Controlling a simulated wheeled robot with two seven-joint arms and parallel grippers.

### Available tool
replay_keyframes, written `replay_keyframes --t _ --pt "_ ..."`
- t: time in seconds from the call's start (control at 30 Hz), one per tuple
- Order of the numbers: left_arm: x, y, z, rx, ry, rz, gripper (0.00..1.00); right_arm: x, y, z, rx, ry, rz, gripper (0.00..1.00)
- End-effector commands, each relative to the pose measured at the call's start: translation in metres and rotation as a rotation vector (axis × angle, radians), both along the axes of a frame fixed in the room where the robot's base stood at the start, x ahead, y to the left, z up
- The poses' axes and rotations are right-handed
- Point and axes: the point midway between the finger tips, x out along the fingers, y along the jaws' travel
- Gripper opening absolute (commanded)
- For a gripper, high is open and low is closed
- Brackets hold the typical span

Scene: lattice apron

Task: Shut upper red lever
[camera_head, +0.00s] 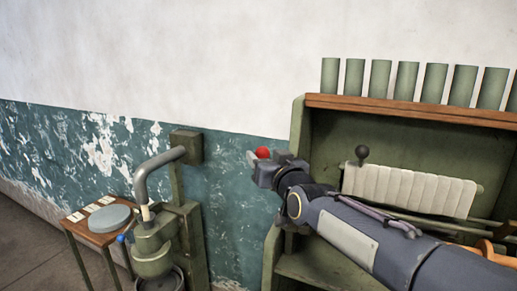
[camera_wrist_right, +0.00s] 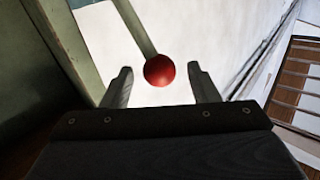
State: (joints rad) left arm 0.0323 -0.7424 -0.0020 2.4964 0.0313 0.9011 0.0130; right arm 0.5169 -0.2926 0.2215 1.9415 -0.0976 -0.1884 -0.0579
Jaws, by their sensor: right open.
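The red lever shows as a red ball knob (camera_head: 263,152) at the left side of the green cabinet in the head view. In the right wrist view the red knob (camera_wrist_right: 159,71) sits on the end of a grey-green bar (camera_wrist_right: 136,28). My right gripper (camera_wrist_right: 160,88) is open, with one finger on each side of the knob and a gap visible on both sides. In the head view the right gripper (camera_head: 262,166) is at the knob and hides the lever's bar. My left gripper is not in view.
A green cabinet (camera_head: 298,125) with a wooden top shelf (camera_head: 400,108) carries several green cylinders. Inside is a black knob (camera_head: 362,152) by a pale ribbed panel (camera_head: 410,190). A green press (camera_head: 155,240) and small table (camera_head: 75,228) stand left; a blue knob (camera_head: 121,239) shows there.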

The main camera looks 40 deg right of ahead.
Motion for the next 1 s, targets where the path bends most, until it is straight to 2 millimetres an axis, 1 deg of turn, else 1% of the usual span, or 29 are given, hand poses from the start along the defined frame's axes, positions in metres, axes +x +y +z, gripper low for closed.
replay_keyframes --t 0.03,0.2,0.5,0.53,0.93,1.0 --pt "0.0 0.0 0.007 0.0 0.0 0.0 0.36 0.008 -0.003 0.002 0.002 0.004 -0.001 0.54" --pt "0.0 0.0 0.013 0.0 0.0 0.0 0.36 0.023 -0.007 0.001 0.002 0.002 0.0 0.54" --pt "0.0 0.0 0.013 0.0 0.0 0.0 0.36 0.026 -0.008 -0.001 0.0 0.0 0.0 0.54" --pt "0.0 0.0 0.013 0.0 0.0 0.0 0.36 0.026 -0.008 0.0 0.0 0.0 0.0 0.53" --pt "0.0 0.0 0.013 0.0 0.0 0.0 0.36 0.026 -0.008 0.0 0.0 0.001 0.0 0.01" --pt "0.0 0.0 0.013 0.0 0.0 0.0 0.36 0.026 -0.008 0.0 0.0 0.001 0.0 0.0"
